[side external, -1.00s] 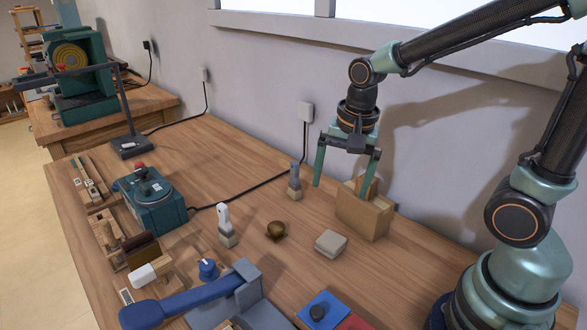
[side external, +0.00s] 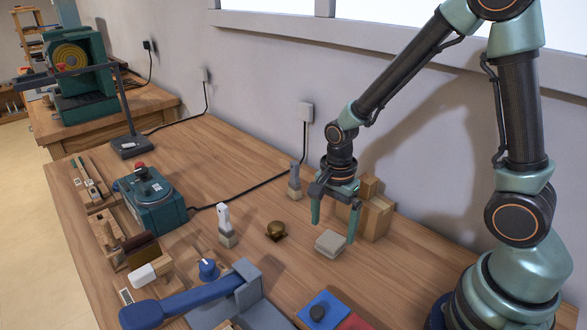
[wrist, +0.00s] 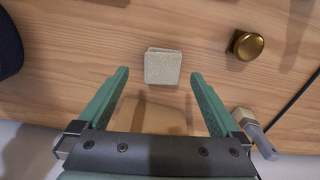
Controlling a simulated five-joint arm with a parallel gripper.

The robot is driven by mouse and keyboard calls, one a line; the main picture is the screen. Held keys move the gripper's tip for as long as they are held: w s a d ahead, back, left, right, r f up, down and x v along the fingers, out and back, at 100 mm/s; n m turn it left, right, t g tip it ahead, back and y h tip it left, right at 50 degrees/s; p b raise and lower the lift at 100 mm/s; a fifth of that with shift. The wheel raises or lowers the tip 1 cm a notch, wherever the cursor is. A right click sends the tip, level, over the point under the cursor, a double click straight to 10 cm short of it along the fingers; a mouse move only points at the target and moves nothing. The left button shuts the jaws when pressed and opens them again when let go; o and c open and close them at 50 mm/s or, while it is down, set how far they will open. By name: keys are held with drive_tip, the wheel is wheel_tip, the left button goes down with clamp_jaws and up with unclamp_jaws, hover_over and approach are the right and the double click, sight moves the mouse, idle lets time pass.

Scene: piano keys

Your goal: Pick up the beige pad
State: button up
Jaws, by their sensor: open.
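The beige pad (side external: 330,243) is a small, light square block lying flat on the wooden bench. It also shows in the wrist view (wrist: 163,67), top centre, just beyond the fingertips. My gripper (side external: 333,229) is open and empty. Its two green fingers point down close to the pad in the side view, with one fingertip appearing near the pad's right edge. In the wrist view the fingers of my gripper (wrist: 159,73) are spread wider than the pad, and nothing is between them at the tips. I cannot tell the exact height of the fingertips.
A brass knob (side external: 276,230) is left of the pad. Two upright brushes (side external: 226,228) and (side external: 295,181) stand further left and behind.

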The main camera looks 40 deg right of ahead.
sight(331, 239)
drive_tip(key=f, duration=0.4)
drive_tip(key=shift+w+d, duration=0.25)
drive_tip(key=shift+d, duration=0.15)
drive_tip(key=shift+f, duration=0.55)
drive_tip(key=c, duration=1.4)
drive_tip(key=shift+o, duration=0.2)
drive_tip(key=shift+r, duration=0.2)
